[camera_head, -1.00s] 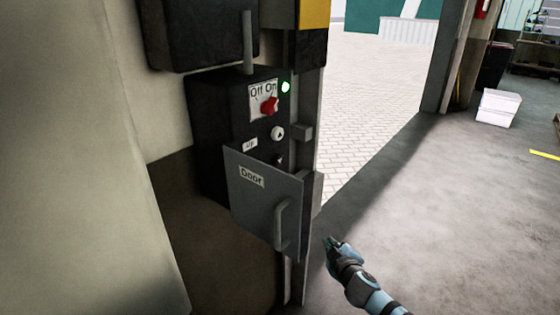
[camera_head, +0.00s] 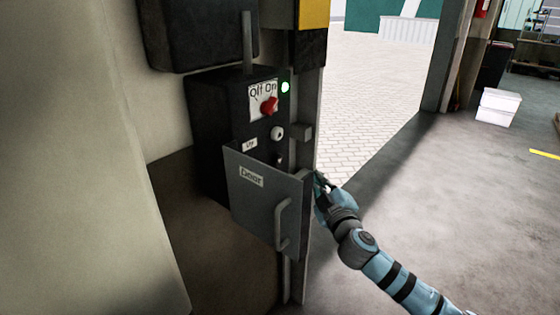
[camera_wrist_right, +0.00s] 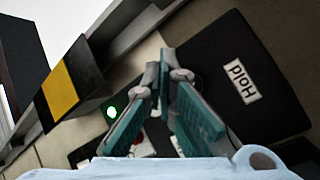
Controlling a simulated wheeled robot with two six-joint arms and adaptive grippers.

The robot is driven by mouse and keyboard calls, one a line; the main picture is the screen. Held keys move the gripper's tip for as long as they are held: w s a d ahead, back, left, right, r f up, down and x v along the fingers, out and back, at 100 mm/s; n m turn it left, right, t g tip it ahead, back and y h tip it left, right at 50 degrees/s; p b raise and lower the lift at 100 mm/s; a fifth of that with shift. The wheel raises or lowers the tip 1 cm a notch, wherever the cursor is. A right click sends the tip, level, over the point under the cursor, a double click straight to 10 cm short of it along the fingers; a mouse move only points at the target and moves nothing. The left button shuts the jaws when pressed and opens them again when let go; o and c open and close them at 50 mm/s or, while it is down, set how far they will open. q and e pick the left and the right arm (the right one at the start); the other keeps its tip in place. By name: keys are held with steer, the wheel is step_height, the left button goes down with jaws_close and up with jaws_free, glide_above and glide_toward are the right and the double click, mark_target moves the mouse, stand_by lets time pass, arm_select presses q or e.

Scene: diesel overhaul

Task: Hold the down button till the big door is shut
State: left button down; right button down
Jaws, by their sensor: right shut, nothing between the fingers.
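The dark control box (camera_head: 212,125) is on the wall, with an Off/On plate, a red knob (camera_head: 269,104), a lit green lamp (camera_head: 285,87) and a round button (camera_head: 277,133) near the "Up" label (camera_head: 250,146). A grey cover marked "Door" (camera_head: 262,198), with a handle, stands out in front of its lower part. The down button cannot be made out; the cover hides that area. My right gripper (camera_head: 318,178) is shut and empty, at the cover's right edge; contact is unclear. It also shows in the wrist view (camera_wrist_right: 165,78). My left gripper is out of view.
The big doorway is open onto pale paving (camera_head: 372,100); no door panel is seen across it. A black box (camera_head: 195,32) is above the control box; a "Hold" label (camera_wrist_right: 243,80) shows upside down in the wrist view. White boxes (camera_head: 498,107) stand on the floor at right.

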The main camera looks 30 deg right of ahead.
mark_target(277, 160)
steer(key=w+a, duration=0.2)
steer(key=w, duration=0.5)
steer(key=shift+w+a, duration=0.25)
steer(key=shift+w, duration=0.1)
steer(key=shift+w, duration=0.15)
stand_by(1.0)
steer(key=shift+w+a, duration=0.1)
steer(key=shift+w, duration=0.15)
